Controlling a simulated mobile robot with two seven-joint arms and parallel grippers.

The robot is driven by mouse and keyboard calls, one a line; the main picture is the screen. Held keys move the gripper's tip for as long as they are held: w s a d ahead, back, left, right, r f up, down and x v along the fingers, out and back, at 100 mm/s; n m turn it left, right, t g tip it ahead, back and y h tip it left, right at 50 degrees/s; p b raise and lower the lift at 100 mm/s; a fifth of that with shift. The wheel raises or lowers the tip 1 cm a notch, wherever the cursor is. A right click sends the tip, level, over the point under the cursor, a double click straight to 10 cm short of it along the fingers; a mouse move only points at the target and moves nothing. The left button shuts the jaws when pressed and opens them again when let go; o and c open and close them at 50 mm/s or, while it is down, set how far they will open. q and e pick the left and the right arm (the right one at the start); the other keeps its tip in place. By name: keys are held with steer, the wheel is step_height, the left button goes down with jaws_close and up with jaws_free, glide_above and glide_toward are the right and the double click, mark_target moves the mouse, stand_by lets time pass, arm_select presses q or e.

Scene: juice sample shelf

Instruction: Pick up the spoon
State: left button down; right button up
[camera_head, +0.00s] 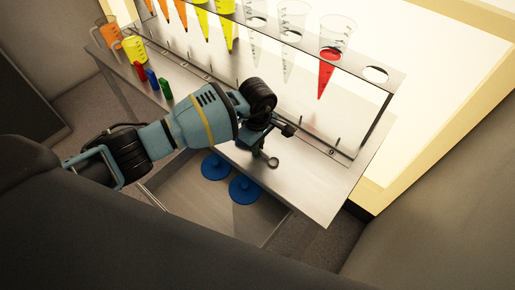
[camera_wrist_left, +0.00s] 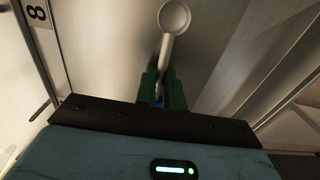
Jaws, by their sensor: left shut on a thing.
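The spoon (camera_head: 270,160) is small and grey, with a round bowl, and shows just below my left gripper (camera_head: 262,140) in the head view. In the left wrist view the spoon (camera_wrist_left: 173,20) has its bowl at the top and its handle running down between the green fingertips. My left gripper (camera_wrist_left: 162,90) is shut on the handle. The gripper hides the lower end of the handle. The spoon is over the metal shelf board (camera_head: 315,190); I cannot tell whether it touches the board. My right gripper is not in view.
A rack (camera_head: 375,75) with several conical tubes of coloured juice stands behind the gripper. An orange beaker (camera_head: 108,30), a yellow beaker (camera_head: 134,48) and red, blue and green small items (camera_head: 152,78) stand at the left. Two blue discs (camera_head: 244,189) lie in a lower tray.

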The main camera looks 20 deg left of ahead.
arm_select(q)
steer(key=shift+r, duration=0.15)
steer(key=shift+r, duration=0.55)
step_height(320, 180, up, 2)
steer(key=shift+s+a+r, duration=0.1)
steer(key=shift+a+r, duration=0.05)
steer(key=shift+r, duration=0.05)
steer(key=s+a, duration=0.3)
steer(key=s, duration=0.4)
steer(key=s+a+r, duration=0.1)
steer(key=s+a, duration=0.3)
steer(key=s, duration=0.3)
steer(key=shift+r, duration=0.15)
